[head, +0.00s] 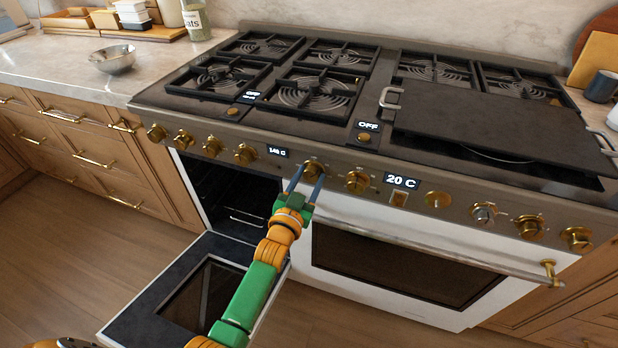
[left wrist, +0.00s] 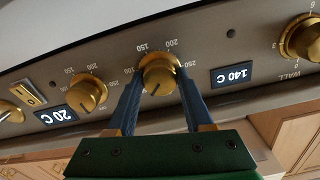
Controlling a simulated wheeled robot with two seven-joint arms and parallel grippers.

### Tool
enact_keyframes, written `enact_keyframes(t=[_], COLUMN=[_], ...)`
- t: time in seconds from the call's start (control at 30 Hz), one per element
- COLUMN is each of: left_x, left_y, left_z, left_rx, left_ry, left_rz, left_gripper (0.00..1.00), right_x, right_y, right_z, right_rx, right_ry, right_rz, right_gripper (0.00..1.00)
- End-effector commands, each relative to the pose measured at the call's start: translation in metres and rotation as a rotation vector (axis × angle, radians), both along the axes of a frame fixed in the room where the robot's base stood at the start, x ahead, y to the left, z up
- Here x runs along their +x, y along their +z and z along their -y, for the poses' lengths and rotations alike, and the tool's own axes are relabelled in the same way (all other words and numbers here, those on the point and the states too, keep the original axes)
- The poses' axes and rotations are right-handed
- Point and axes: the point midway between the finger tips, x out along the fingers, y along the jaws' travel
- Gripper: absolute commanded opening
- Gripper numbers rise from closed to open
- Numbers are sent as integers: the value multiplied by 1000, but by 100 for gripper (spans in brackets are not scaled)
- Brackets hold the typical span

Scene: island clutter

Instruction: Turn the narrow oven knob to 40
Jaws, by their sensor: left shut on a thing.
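The gripped brass knob (head: 313,166) sits on the range's front panel between the display reading 140 C (head: 277,153) and another brass knob (head: 358,182). My left gripper (head: 308,181) has its two blue fingers on either side of this knob, shut on it. In the left wrist view the picture is upside down; the knob (left wrist: 160,74) lies between the fingers, with a dark mark on its face and numbers 150, 200 and 250 around it. The 140 C display (left wrist: 232,75) is to its right there. My right gripper is not in view.
The narrow oven's door (head: 165,290) hangs open at lower left, below my left arm. The wide oven (head: 400,268) is closed, with a long handle bar (head: 420,245). A display reads 20 C (head: 401,181). A griddle plate (head: 490,120) covers part of the cooktop.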

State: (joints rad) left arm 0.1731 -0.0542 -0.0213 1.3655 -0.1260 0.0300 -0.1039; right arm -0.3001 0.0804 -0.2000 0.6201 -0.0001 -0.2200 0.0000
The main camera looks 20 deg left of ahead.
Motion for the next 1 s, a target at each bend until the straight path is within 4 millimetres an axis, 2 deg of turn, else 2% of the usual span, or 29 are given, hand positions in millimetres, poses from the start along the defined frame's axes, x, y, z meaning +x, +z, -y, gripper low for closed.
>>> enact_keyframes(t=[0.27, 0.3, 0.4, 0.73, 1.0], left_x=[0, 0, 0, -4, -54], left_y=[2, 2, 1, 1, 1], left_z=[0, 0, 0, 0, -2], left_rx=[0, 0, 0, 1, 0], left_ry=[0, 0, 0, 0, 0], left_rz=[4, 5, 4, 1, 0], left_gripper=[0, 59, 82, 82, 82], right_x=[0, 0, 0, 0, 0], right_y=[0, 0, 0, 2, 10], right_z=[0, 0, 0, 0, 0], right_rx=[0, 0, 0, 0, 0], right_ry=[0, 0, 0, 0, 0], right_rz=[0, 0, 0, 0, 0], right_gripper=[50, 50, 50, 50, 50])
